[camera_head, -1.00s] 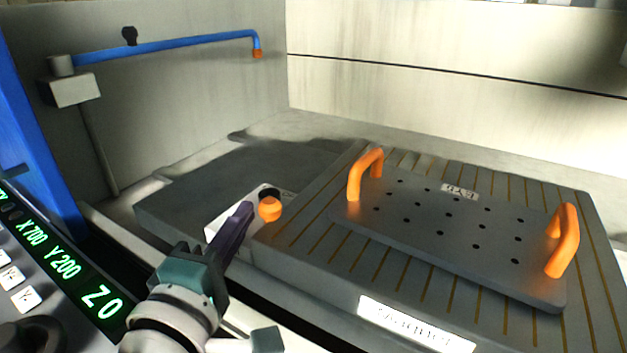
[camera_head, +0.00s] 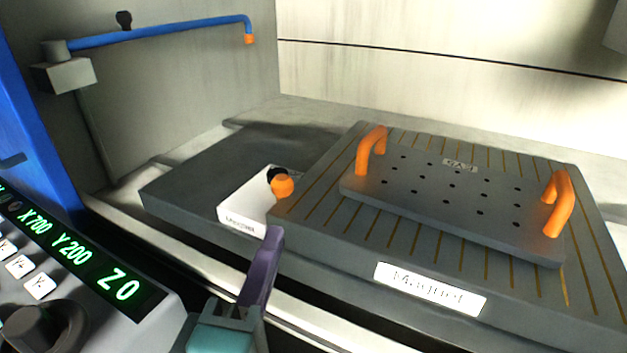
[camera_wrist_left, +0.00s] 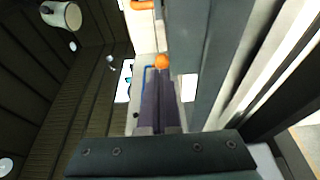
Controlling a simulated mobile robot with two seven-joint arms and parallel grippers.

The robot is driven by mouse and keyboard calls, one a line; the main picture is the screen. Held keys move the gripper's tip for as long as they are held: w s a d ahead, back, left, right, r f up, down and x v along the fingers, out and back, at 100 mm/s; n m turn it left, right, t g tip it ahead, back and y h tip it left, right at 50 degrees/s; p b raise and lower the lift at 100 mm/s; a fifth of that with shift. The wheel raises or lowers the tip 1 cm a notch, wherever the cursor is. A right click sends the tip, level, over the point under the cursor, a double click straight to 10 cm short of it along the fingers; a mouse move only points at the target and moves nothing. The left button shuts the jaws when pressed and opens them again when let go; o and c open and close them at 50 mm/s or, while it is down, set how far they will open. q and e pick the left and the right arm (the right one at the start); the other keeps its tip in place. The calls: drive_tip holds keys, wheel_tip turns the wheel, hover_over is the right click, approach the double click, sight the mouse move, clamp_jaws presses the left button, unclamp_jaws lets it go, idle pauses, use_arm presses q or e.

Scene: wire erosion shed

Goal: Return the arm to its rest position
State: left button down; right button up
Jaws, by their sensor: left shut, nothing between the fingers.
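My left gripper (camera_head: 273,234) comes in from the bottom, with purple fingers on a teal body. Its fingers are together and empty. In the head view the tips appear just below the white switch box (camera_head: 240,207), which has an orange-and-black knob (camera_head: 283,187). I cannot tell the exact gap between them. In the left wrist view the closed purple fingers (camera_wrist_left: 160,85) point up the picture, and an orange round part (camera_wrist_left: 161,62) appears just beyond their tips. My right gripper is not in view.
A slotted grey magnet table (camera_head: 330,237) with a white label carries a perforated plate (camera_head: 440,195) with two orange handles. A control panel (camera_head: 75,260) with green digits stands at lower left. A blue pipe (camera_head: 160,35) runs along the back left wall.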

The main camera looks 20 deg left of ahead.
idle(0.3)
use_arm(q)
wheel_tip(320, 180, up, 6)
drive_tip(key=s+d+m+g+h+p, duration=0.3)
drive_tip(key=m+g+h+p, duration=0.4)
drive_tip(key=m, duration=0.5)
drive_tip(key=s+a+r+m+g+y+p, duration=0.3)
drive_tip(key=s+a+r+m+g+p, duration=0.15)
drive_tip(key=s, duration=0.35)
drive_tip(key=s+a+r+m+g+y+p, duration=0.2)
drive_tip(key=s+a+r+m+g+p, duration=0.1)
drive_tip(key=s+a+r+m+p, duration=0.25)
wheel_tip(320, 180, up, 35)
drive_tip(key=s+n+p, duration=0.1)
drive_tip(key=p, duration=3.6)
drive_tip(key=shift+s+f, duration=0.15)
drive_tip(key=shift+s, duration=0.05)
drive_tip(key=shift+d, duration=0.1)
